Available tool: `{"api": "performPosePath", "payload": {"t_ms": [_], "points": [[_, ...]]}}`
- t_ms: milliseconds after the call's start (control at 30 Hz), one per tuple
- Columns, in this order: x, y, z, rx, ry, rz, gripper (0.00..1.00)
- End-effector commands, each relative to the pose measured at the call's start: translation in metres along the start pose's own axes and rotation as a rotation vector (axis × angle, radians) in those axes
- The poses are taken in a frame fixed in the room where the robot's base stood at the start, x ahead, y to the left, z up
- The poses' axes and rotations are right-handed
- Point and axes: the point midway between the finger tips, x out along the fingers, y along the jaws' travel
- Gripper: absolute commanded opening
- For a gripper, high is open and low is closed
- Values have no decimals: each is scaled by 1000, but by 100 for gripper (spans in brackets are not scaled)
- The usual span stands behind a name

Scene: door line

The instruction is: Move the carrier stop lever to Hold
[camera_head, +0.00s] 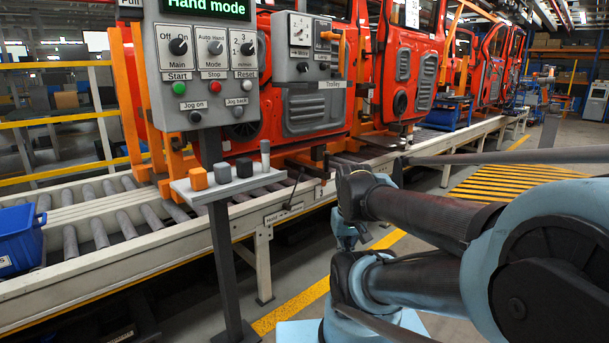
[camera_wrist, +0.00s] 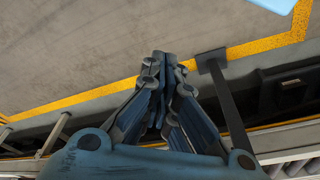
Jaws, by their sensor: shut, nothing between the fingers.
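The carrier stop lever (camera_head: 293,196) is a small dark lever on the side rail of the conveyor in the head view. It stands just above a small label plate (camera_head: 284,213) whose text starts with "Hold"; the rest is too small to read surely. The lever's exact setting is hard to tell. My gripper (camera_wrist: 160,58) shows in the wrist view with its fingers together and empty, above the floor. In the head view my arm is to the right of the lever, apart from it. I cannot make out the lever in the wrist view.
A control panel (camera_head: 203,62) on a dark post (camera_head: 226,265) stands in front of the conveyor (camera_head: 120,262), left of the lever. A small shelf (camera_head: 230,184) on it carries blocks. A blue bin (camera_head: 20,238) sits at left.

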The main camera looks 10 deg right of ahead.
Motion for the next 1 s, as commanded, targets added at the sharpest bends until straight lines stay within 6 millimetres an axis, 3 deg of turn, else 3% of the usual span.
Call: {"api": "performPosePath", "payload": {"t_ms": [233,367,567,1000], "points": [[-6,-1,6,2,11,-3,0],[-12,-6,-6,21,19,-30,0],[-29,-24,-53,90,43,-129,0],[-54,-55,-184,273,109,-386,0]]}}
